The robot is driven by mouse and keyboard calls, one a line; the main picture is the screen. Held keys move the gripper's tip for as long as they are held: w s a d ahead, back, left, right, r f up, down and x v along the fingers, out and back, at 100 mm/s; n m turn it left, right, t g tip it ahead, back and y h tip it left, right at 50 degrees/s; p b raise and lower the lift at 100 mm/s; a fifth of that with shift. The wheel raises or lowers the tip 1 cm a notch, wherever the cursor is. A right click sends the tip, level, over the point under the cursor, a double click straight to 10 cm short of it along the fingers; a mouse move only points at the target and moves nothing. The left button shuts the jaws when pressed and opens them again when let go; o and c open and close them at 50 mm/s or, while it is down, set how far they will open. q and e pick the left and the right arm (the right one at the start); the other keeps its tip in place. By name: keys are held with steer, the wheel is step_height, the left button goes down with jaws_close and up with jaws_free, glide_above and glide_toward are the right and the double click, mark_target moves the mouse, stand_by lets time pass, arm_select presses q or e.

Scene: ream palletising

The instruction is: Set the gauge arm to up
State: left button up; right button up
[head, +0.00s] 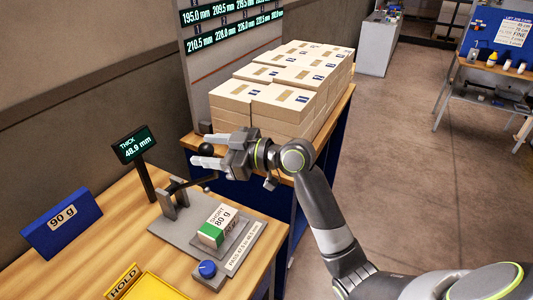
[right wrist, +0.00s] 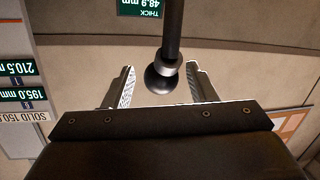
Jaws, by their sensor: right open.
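The thickness gauge (head: 180,228) stands on the wooden bench, with a grey base and upright bracket. Its dark gauge arm (head: 190,184) slants up to the right from the bracket. A black ball knob (head: 207,148) shows at my right gripper (head: 199,154). In the right wrist view the knob (right wrist: 160,78) on its dark rod lies between the two open fingers, with gaps on both sides. A small green-and-white pack marked SHORT 80 g (head: 219,226) lies on the gauge base. The display (head: 133,145) reads THICK 48.9 mm. My left gripper is out of view.
A blue 90 g block (head: 61,224), a yellow HOLD tray (head: 150,288) and a blue round knob (head: 207,269) are on the bench. Stacked ream boxes (head: 285,85) stand behind my right gripper. Open floor lies to the right.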

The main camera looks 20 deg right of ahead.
steer(key=b+v, duration=0.4)
steer(key=v, duration=1.2)
steer(key=shift+b, duration=0.35)
steer(key=shift+s+d, duration=0.1)
steer(key=shift+s, duration=0.05)
